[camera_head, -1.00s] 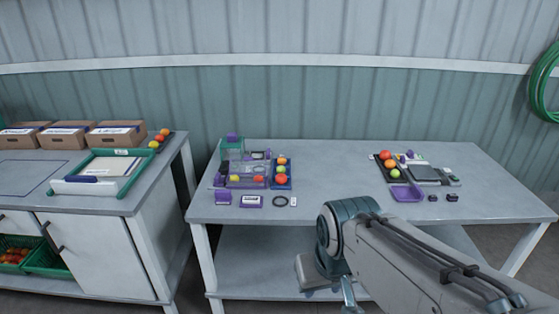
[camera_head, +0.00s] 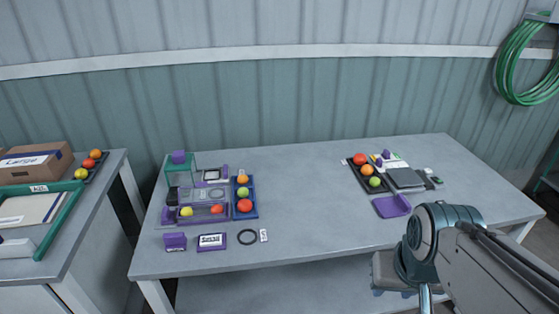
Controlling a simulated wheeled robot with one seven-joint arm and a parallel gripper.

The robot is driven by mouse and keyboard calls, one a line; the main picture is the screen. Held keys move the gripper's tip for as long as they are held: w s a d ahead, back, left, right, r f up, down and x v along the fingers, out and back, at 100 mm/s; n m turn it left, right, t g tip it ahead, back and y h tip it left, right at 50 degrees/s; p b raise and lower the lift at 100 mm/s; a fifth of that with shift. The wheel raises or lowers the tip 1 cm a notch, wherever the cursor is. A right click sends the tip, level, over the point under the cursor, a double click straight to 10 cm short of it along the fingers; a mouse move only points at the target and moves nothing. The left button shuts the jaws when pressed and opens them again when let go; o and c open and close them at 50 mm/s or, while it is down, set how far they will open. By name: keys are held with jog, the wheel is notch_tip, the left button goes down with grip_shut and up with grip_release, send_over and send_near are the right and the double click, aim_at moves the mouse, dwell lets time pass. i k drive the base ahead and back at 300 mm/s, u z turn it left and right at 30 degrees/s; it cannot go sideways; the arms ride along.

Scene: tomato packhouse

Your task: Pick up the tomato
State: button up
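Tomatoes lie in several places, and I cannot tell which one the task means. On the table's left, a blue tray (camera_head: 252,213) holds an orange tomato (camera_head: 242,180), a green one (camera_head: 243,192) and a red one (camera_head: 245,205) in a column. Beside it, a clear purple-edged box (camera_head: 201,220) holds a yellow tomato (camera_head: 187,212) and a red one (camera_head: 217,209). On the right, a black tray (camera_head: 383,189) holds a red (camera_head: 360,159), an orange (camera_head: 367,170) and a green tomato (camera_head: 375,182). My arm is at the lower right, in front of the table; its gripper fingers are not visible.
The grey table (camera_head: 300,215) is bare between the two groups. A purple dish (camera_head: 391,206) and grey scale (camera_head: 405,180) are on the right. A bench stands far left.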

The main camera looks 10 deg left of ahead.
aim_at(242, 179)
jog(key=z, duration=0.05)
jog(key=i, duration=0.55)
jog(key=u, duration=0.7)
jog(key=i, duration=0.5)
jog(key=u, duration=0.5)
